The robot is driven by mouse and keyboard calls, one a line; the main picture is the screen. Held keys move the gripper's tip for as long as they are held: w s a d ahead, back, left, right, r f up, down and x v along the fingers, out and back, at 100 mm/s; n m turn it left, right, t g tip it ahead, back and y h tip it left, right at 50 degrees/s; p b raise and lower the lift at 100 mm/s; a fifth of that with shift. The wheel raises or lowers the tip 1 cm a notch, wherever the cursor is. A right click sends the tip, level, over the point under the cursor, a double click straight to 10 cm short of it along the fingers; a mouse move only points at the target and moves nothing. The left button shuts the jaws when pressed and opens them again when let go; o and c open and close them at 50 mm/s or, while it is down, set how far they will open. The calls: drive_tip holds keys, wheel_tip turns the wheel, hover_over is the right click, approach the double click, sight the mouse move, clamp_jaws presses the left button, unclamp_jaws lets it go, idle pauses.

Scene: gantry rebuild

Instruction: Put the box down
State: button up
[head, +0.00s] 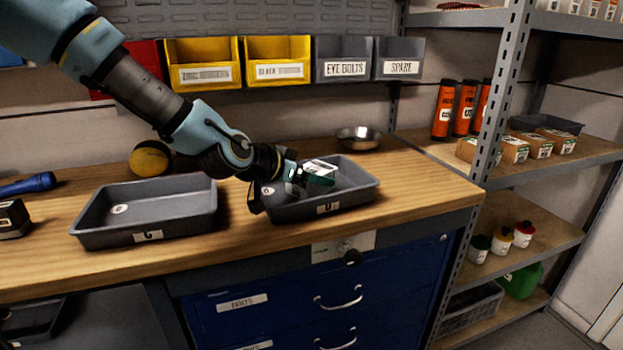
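A small box (319,172) with a white top and a dark green side is at my gripper (292,186), over the right grey tray (352,199). My gripper reaches in from the upper left, and its end is at the left part of this tray. The fingers appear to be closed about the box's left end, though they are small and dark here. I cannot tell whether the box touches the tray floor or hangs just above it.
A second grey tray (167,232), empty, sits left on the wooden bench (415,189). A metal bowl (359,138) and a yellow round object (150,158) stand behind. A blue flashlight (28,184) lies far left. Shelves (520,180) stand right of the bench.

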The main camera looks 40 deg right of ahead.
drive_tip(key=shift+f, duration=0.45)
drive_tip(key=shift+f, duration=0.2)
drive_tip(key=o, duration=1.4)
drive_tip(key=shift+r, duration=0.1)
drive_tip(key=shift+r, duration=0.15)
drive_tip(key=p+v, duration=0.1)
drive_tip(key=v, duration=1)
drive_tip(key=shift+r+p, duration=0.1)
drive_tip(key=shift+p, duration=0.3)
drive_tip(key=shift+s+a+r, duration=0.1)
drive_tip(key=shift+a, duration=0.3)
